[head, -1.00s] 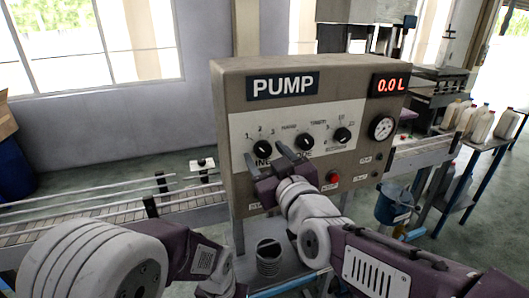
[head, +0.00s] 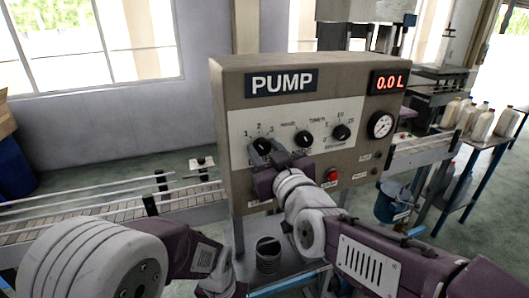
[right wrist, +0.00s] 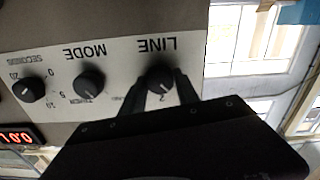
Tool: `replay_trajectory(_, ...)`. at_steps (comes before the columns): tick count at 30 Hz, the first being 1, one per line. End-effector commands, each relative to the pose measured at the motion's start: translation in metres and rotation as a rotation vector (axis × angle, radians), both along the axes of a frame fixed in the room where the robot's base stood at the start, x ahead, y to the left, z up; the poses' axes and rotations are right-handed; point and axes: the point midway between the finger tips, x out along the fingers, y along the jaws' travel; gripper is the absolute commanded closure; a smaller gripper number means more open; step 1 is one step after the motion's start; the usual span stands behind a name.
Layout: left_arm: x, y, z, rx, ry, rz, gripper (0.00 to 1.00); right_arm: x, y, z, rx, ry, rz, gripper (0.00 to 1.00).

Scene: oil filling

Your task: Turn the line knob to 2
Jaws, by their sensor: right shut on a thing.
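The pump panel (head: 300,110) carries a black line knob (head: 261,145) at its left, with the marks 1, 2 and 3 around its top. My right gripper (head: 270,151) is at this knob, its fingers partly covering it. In the right wrist view, the picture is upside down and the line knob (right wrist: 160,79) sits between the two fingers of the gripper (right wrist: 162,86), which are shut on it. The mark 2 shows between the fingers; the knob's exact pointing is hard to read. My left arm shows at the lower left, its gripper out of view.
The mode knob (head: 303,139) and seconds knob (head: 341,132) are to the right on the same panel. A gauge (head: 381,125), a red button (head: 332,174) and a display (head: 388,81) reading 0.0 L are near. A conveyor (head: 90,222) runs at the left.

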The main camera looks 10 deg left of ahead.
Motion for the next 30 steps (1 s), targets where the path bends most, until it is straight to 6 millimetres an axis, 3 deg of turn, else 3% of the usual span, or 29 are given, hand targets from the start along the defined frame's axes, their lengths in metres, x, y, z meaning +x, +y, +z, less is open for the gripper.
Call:
replay_trajectory(15,0.000,0.000,-0.036,0.000,0.000,0.000,0.64,0.000,0.000,-0.006,0.338,0.234,0.001,1.00)
replay_trajectory(30,0.000,0.000,-0.049,0.000,0.000,0.000,0.64,0.000,0.000,-0.005,0.553,0.385,0.000,1.00)
